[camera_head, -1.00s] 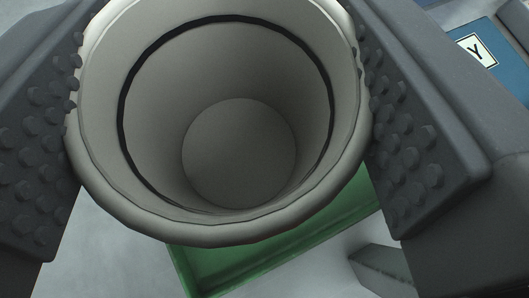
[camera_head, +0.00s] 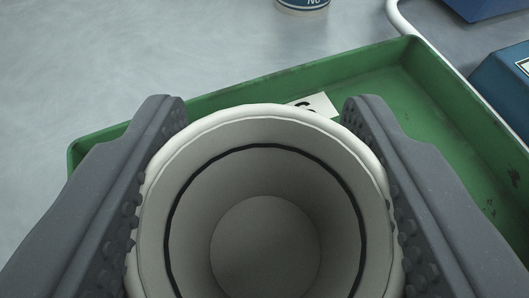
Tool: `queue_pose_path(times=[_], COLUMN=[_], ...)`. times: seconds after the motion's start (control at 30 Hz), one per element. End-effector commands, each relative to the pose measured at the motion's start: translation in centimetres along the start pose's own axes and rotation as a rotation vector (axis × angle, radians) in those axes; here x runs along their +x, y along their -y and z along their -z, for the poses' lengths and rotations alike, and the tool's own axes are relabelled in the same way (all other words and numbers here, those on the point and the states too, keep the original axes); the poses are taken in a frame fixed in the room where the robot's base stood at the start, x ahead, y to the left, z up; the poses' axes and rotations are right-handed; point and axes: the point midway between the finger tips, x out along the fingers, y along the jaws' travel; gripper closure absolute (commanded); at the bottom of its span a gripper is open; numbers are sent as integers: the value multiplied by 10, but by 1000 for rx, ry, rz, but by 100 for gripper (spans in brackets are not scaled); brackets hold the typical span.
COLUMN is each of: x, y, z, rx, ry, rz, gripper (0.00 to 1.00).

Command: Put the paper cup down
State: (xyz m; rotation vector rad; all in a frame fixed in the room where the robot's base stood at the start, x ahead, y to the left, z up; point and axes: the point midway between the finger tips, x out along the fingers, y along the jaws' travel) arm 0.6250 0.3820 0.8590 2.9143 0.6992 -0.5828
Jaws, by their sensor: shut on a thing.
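The paper cup (camera_head: 265,130) is pale grey-white with a dark ring inside, and I look down into its open mouth. It appears empty. My gripper (camera_head: 262,200) is shut on the cup, with one studded dark finger on each side of its rim. The cup is in front of the green tray (camera_head: 440,85). Its base is hidden, so I cannot tell whether it touches the tray floor.
A white label (camera_head: 316,105) with a dark character, partly covered by the cup, shows on the tray. A blue labelled can (camera_head: 303,4) stands beyond it on the grey table (camera_head: 180,50). Blue objects (camera_head: 502,90) and a white tube (camera_head: 400,22) lie at the right.

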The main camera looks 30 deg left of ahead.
Motion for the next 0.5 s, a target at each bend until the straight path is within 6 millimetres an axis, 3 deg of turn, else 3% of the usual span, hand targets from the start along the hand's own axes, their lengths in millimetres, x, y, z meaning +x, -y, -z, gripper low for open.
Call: queue_pose_path(times=[0.03,0.1,0.5], x=[0,0,-4], y=[0,0,1], z=[-1,-1,2], rx=[0,0,0], ry=[1,0,-1], rz=[0,0,1], gripper=[50,31,31])
